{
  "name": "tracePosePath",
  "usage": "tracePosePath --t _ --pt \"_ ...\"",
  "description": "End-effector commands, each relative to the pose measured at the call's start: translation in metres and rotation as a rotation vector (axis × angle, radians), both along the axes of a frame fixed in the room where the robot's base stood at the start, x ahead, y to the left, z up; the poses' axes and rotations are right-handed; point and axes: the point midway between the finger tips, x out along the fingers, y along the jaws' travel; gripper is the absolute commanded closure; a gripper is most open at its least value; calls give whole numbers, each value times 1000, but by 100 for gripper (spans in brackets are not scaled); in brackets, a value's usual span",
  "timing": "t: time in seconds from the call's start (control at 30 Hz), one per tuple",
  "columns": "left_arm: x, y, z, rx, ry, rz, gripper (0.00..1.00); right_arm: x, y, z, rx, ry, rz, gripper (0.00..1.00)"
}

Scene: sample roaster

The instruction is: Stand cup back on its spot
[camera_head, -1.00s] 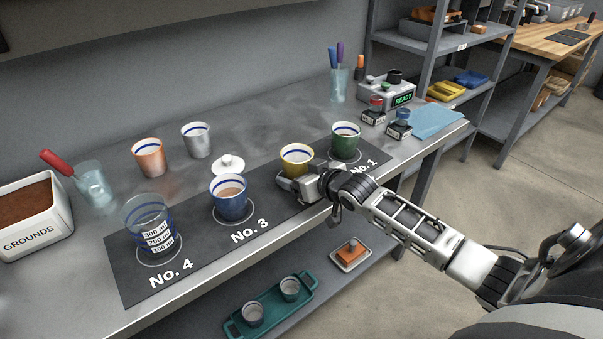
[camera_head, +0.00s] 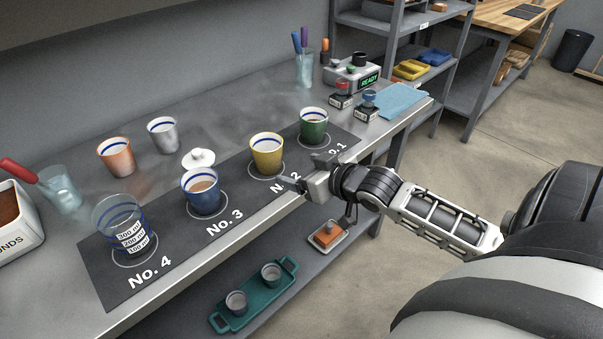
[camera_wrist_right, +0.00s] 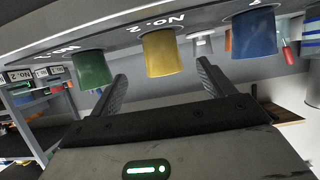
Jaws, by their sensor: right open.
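The yellow cup (camera_head: 266,157) stands upright on the No. 2 ring of the dark mat (camera_head: 168,268). My right gripper (camera_head: 303,170) is open and empty, in front of the yellow cup at the mat's front edge and apart from it. In the right wrist view, where the scene is upside down, the yellow cup (camera_wrist_right: 160,52) shows beyond and between the open fingers (camera_wrist_right: 162,72). The green cup (camera_head: 313,128) stands at No. 1, the blue cup (camera_head: 201,196) with brown contents at No. 3. A clear graduated beaker (camera_head: 108,216) stands at No. 4. My left gripper is out of view.
Orange (camera_head: 116,160) and silver (camera_head: 163,137) cups and a white lid (camera_head: 198,158) are behind the mat. A glass with a red-handled tool (camera_head: 62,192) is at left. Small jars (camera_head: 342,100) and a blue cloth (camera_head: 402,100) are at right. A teal tray (camera_head: 282,297) is below.

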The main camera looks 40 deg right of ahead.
Motion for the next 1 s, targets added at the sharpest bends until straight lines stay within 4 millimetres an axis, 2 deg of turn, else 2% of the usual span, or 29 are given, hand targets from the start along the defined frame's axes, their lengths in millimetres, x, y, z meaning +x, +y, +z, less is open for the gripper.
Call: tracePosePath --t 0.07,0.17,0.2,0.3,0.4,0.5,0.63,1.0 --pt "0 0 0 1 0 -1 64 -12 11 -15 5 24 9 19" --pt "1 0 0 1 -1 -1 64 -39 44 -53 9 82 38 19" --pt "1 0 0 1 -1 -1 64 -54 63 -70 10 110 55 19" --pt "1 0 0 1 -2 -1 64 -93 115 -105 11 174 102 19" --pt "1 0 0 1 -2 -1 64 -127 162 -124 13 217 144 19" --pt "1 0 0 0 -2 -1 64 -147 193 -131 11 238 172 19" --pt "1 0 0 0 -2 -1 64 -155 206 -132 5 244 186 19" --pt "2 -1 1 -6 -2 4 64 -154 205 -132 4 244 186 19"
